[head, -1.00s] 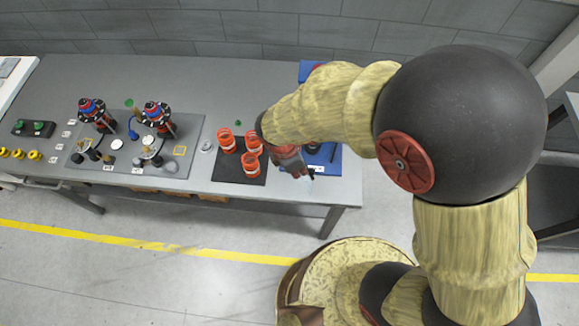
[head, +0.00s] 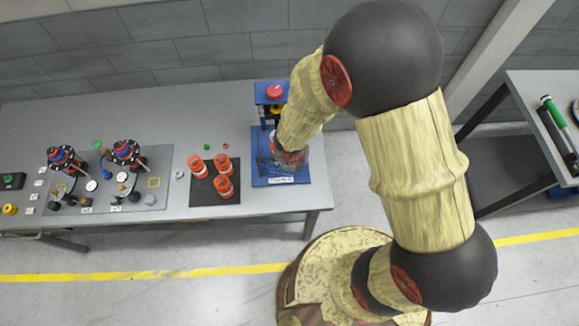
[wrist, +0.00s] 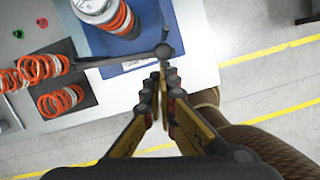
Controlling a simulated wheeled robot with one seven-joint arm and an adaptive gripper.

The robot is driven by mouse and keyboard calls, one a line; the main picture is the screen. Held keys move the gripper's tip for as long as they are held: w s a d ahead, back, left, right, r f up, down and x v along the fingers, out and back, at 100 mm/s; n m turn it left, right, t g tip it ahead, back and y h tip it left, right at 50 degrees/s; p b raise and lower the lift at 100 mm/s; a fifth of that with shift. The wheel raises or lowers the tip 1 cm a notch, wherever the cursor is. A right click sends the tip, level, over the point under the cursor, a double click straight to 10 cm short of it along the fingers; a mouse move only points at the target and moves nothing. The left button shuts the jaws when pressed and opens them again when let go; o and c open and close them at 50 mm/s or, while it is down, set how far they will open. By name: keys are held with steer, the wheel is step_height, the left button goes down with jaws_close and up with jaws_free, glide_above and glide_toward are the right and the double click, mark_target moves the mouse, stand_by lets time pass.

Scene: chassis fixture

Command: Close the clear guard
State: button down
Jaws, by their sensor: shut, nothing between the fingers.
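The blue fixture (head: 264,174) stands at the right end of the grey table, with a red-topped part (head: 274,91) at its back. The clear guard is hard to make out; a faint see-through edge (head: 303,160) shows beside my gripper, and its angle cannot be told. My gripper (head: 285,158) is low over the fixture, partly hidden by my arm. An orange spring (wrist: 115,16) shows at the fixture.
Several orange springs (head: 223,186) stand on a black mat (head: 205,200) left of the fixture. A grey plate (head: 150,192) with two dark assemblies lies farther left. Small green and red pieces (head: 207,147) lie behind the mat. Floor in front of the table is clear.

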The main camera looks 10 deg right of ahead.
steer(key=shift+w+d+p, duration=0.4)
steer(key=shift+w+p, duration=0.05)
steer(key=shift+w, duration=0.3)
steer(key=shift+a, duration=0.1)
